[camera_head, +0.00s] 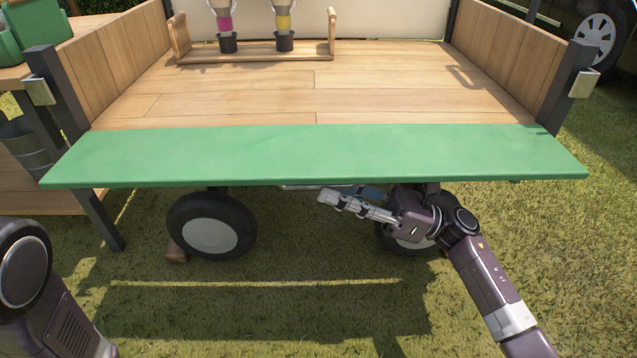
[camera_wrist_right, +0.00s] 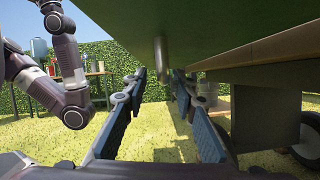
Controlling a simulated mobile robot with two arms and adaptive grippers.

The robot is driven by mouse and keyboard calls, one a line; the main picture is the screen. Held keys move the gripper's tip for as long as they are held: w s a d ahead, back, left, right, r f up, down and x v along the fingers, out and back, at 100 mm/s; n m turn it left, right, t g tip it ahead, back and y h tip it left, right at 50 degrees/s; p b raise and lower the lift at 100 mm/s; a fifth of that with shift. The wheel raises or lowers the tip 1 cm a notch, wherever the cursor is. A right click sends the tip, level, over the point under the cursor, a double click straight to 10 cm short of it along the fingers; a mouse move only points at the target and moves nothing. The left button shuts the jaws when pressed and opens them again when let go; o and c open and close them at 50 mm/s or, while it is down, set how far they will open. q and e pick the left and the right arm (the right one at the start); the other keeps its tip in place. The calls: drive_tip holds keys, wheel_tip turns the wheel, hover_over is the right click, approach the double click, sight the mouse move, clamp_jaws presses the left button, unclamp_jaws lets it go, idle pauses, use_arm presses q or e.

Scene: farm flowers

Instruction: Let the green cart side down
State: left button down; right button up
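The green cart side (camera_head: 310,155) is folded out at the front of the cart and lies about level with the wooden cart bed (camera_head: 270,100). Its green underside (camera_wrist_right: 230,25) fills the top of the right wrist view. A small grey peg-like part (camera_wrist_right: 161,58) hangs under it. My right gripper (camera_head: 325,199) is below the green side, in front of the cart's wheels, pointing left. Its fingers (camera_wrist_right: 160,76) are apart with nothing between them. I cannot tell whether it touches the side. My left arm shows at the lower left, but its gripper is out of view.
Dark posts with metal latches (camera_head: 39,91) and (camera_head: 584,83) stand at both front corners. A wooden rack (camera_head: 255,53) with two bottles stands on the bed. A wheel (camera_head: 212,226) is under the cart. A wooden table (camera_head: 30,200) is at left. The grass in front is clear.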

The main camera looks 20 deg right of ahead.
drive_tip(key=v, duration=0.8)
drive_tip(key=shift+d, duration=0.2)
drive_tip(key=shift+s, duration=0.1)
